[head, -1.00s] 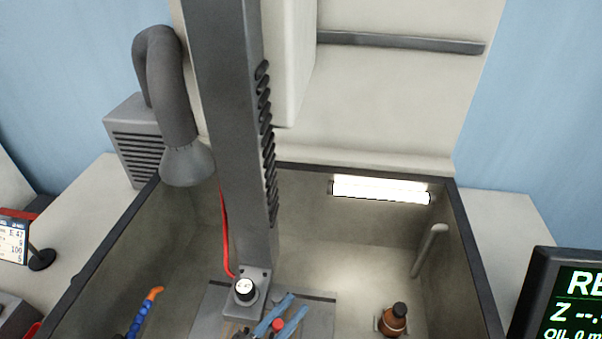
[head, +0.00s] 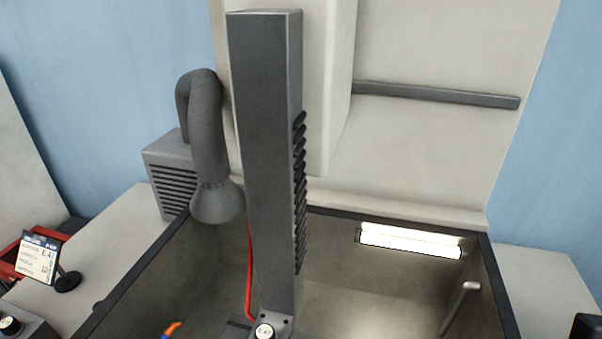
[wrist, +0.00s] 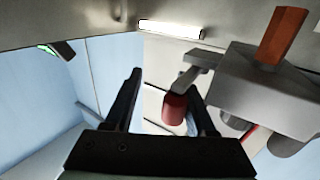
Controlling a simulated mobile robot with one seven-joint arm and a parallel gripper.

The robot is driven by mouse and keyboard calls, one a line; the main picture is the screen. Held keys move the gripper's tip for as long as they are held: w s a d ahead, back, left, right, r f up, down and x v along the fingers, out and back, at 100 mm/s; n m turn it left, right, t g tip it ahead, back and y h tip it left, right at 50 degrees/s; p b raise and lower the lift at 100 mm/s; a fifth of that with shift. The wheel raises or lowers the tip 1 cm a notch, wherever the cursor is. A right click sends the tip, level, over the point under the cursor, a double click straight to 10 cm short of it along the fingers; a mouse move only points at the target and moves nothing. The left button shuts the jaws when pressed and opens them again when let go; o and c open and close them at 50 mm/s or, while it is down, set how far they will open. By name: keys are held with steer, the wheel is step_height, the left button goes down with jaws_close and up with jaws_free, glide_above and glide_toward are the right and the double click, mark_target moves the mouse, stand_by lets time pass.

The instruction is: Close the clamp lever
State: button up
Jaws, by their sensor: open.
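The clamp lever shows in the wrist view as a grey arm (wrist: 186,78) with a red knob (wrist: 176,105). It sits beside a grey block (wrist: 265,92), which has an orange-brown bar (wrist: 283,36) standing out of it. My gripper (wrist: 164,82) is open, with two dark fingers. The red knob appears between the fingers, close to the right one; I cannot tell whether they touch. The lower part of the lever is partly hidden. In the head view, neither the lever nor my gripper shows.
A tall grey column (head: 268,160) stands at the dark-rimmed tank (head: 130,285), with a red hose (head: 250,275) beside it. A lamp (head: 410,241) lights the tank's back wall. A grey duct (head: 208,130) hangs left. A bent pipe (head: 460,308) stands at the right.

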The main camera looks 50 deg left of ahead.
steer(key=shift+s, duration=0.1)
steer(key=s+d+b, duration=0.1)
steer(key=s+b, duration=0.3)
steer(key=s, duration=0.8)
steer(key=shift+s, duration=0.4)
